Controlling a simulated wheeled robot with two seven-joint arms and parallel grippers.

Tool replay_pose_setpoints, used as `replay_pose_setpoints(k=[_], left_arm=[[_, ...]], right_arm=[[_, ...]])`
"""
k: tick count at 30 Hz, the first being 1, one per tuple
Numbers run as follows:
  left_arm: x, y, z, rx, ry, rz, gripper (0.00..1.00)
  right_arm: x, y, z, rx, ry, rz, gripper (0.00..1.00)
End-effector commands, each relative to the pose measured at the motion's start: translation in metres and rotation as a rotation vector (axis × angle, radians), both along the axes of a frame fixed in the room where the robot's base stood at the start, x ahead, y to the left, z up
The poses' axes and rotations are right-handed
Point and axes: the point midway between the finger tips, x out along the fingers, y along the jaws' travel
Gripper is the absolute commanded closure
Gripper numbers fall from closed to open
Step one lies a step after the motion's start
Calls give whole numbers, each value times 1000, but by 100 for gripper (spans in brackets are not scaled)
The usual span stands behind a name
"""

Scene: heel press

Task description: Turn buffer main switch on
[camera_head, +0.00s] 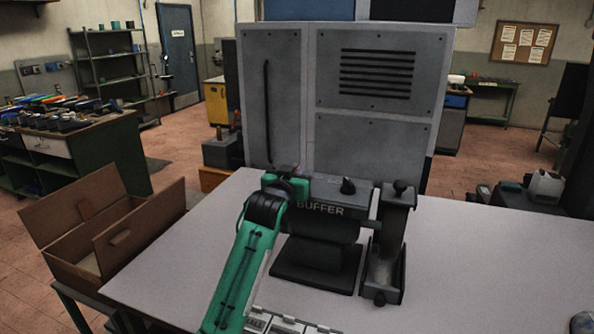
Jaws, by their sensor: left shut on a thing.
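The dark grey buffer (320,225) stands on the light table, with the word BUFFER on its front. A small black knob (348,186) sits on its top, right of my gripper. My left gripper (292,178) is at the upper left end of the buffer housing, at the end of my green arm. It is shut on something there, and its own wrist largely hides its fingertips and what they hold. I cannot make out the main switch for certain. My right gripper is not in view.
A dark upright fixture with a knob (400,189) stands at the buffer's right. A tall grey cabinet (370,140) rises behind. Labelled plates (285,325) lie at the front edge.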

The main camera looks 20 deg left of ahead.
Motion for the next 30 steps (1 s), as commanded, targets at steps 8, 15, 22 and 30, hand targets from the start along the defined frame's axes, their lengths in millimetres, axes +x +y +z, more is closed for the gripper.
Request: replay_pose_setpoints(k=[8,15,22,30], left_arm=[[0,0,2,0,-3,1,78],[0,0,1,0,-1,1,66],[-6,0,0,0,-1,1,66],[-49,2,-3,0,-3,0,66]], right_arm=[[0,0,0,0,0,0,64],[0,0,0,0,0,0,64],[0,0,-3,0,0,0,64],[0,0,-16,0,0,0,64]])
